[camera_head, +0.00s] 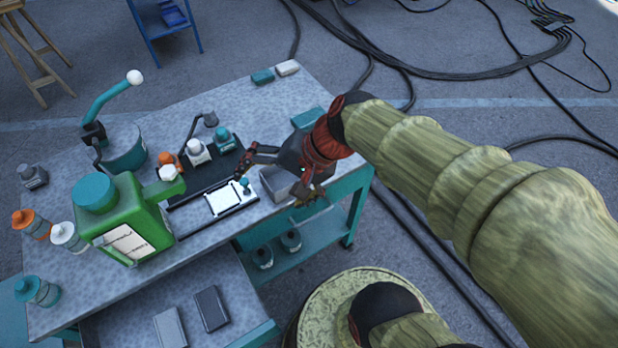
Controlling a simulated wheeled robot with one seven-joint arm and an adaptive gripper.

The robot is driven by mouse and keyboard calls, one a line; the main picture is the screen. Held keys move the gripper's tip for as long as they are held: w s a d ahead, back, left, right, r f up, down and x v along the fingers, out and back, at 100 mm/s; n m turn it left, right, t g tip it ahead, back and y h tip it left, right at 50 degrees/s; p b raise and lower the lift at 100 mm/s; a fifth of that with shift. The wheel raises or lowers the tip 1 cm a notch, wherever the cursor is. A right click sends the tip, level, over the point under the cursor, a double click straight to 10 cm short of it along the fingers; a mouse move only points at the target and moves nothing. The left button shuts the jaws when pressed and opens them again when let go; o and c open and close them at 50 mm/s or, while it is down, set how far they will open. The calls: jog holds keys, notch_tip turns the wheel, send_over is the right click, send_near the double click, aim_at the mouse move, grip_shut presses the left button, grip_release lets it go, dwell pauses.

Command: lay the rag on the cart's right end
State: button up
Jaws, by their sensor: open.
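The cart (235,98) has a grey speckled top and a teal frame, with its right end beneath my arm. My gripper (273,185) is open above the front right part of the top, its two fingers spread apart. A grey block-like thing (278,184) shows between and below the fingers; I cannot tell whether they touch it. No thing is clearly a rag. A flat teal piece (308,117) lies on the right end, partly hidden by my gripper and wrist. A smaller teal piece (262,76) and a whitish piece (288,68) lie at the back edge.
A dark tray (180,184) with orange, white and teal-topped items lies left of my gripper, beside a white panel (225,199). A green machine (128,220) stands further left. An open drawer (135,322) juts out in front. Cables (440,70) cover the floor behind.

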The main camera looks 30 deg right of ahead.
jog(key=s+d+r+n+t+h, duration=0.1)
jog(key=s+d+r+n+h, duration=0.4)
jog(key=n, duration=0.3)
jog(key=shift+s+d+r+n, duration=0.3)
jog(key=shift+s+d+r, duration=0.05)
jog(key=shift+s+d, duration=0.1)
jog(key=shift+c, duration=0.3)
